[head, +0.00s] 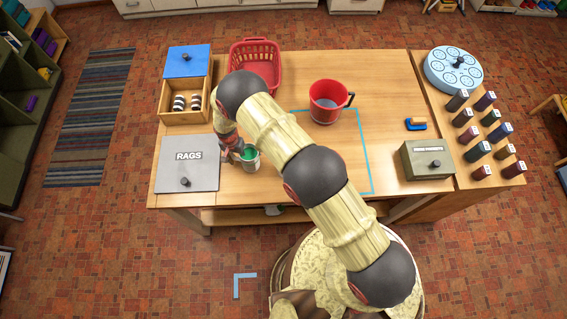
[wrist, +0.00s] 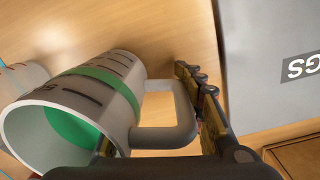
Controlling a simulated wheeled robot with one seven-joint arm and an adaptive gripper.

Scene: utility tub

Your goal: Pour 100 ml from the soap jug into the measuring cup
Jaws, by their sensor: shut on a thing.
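A white cup (wrist: 118,75) with dark scale marks, a green band and a loop handle fills the left of the wrist view. Green shows inside it, and it also shows in the head view (head: 250,163) near the table's front left. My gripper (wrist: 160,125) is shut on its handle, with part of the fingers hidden. I cannot tell whether the cup touches the table. A red jug (head: 322,112) with a dark handle stands upright at the table's middle, apart from my gripper; its inside looks greyish. No readable label shows which vessel holds soap.
A grey RAGS panel (head: 187,172) lies left of the white cup. A red basket (head: 254,62) and wooden box (head: 185,116) stand behind. Blue tape (head: 367,160) borders clear table.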

